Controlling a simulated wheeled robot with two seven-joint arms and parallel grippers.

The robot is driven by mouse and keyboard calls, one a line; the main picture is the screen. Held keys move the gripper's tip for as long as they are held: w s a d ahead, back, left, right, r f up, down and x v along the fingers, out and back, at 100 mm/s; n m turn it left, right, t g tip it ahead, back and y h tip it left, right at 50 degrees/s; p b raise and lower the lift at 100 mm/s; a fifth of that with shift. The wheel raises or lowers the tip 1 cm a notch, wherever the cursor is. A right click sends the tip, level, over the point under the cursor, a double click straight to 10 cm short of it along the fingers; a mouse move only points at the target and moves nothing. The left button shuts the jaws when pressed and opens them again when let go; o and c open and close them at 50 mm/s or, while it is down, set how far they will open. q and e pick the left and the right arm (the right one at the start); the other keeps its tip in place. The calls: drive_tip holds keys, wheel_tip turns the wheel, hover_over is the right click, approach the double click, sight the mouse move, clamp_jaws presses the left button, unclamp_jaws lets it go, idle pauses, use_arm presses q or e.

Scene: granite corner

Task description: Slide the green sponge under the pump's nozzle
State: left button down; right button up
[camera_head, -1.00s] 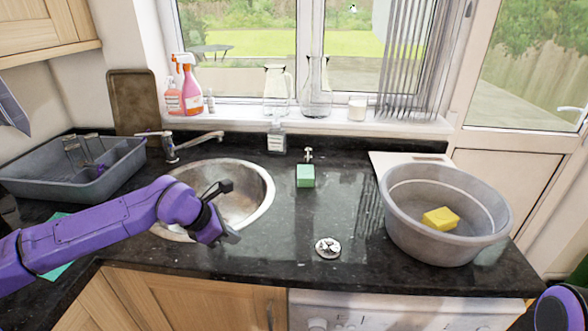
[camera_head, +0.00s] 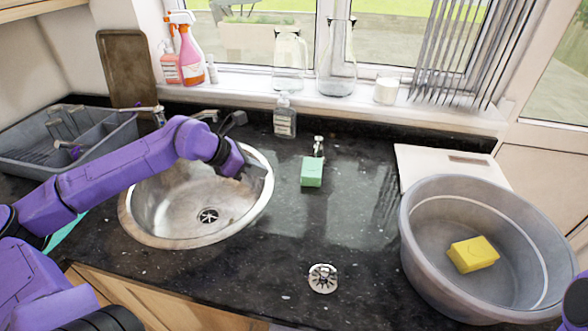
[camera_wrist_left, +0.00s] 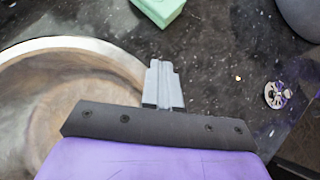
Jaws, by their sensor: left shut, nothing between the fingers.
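The green sponge (camera_head: 312,172) lies on the dark granite counter right of the sink. It also shows at the top edge of the left wrist view (camera_wrist_left: 160,8), partly cut off. A small chrome pump (camera_head: 318,147) stands right behind the sponge; its lower part is hidden. A clear bottle with a pump top (camera_head: 285,117) stands further back left, by the sill. My left gripper (camera_head: 260,181) is above the sink's right rim, left of the sponge and apart from it. Its fingers (camera_wrist_left: 163,82) are shut and empty. My right gripper is not in view.
The round steel sink (camera_head: 140,222) lies left. A grey basin (camera_head: 415,240) with a yellow sponge (camera_head: 473,254) stands right, before a white board (camera_head: 425,168). A chrome strainer (camera_head: 323,278) lies near the front edge. The counter between sink and basin is mostly clear.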

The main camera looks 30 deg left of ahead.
sight(302, 174)
use_arm(q)
drive_tip(key=x, duration=0.8)
drive_tip(key=shift+w+a, duration=0.1)
drive_tip(key=shift+w+d+r+p, duration=0.15)
drive_tip(key=shift+w+d+p, duration=0.6)
drive_tip(key=shift+w, duration=0.3)
drive_tip(key=shift+w+d, duration=0.4)
drive_tip(key=shift+w, duration=0.1)
drive_tip(key=shift+w+d+f+b, duration=0.35)
drive_tip(key=shift+w+b, duration=0.2)
drive_tip(key=shift+b, duration=0.4)
drive_tip(key=shift+w+d+r, duration=0.15)
drive_tip(key=shift+r, duration=0.15)
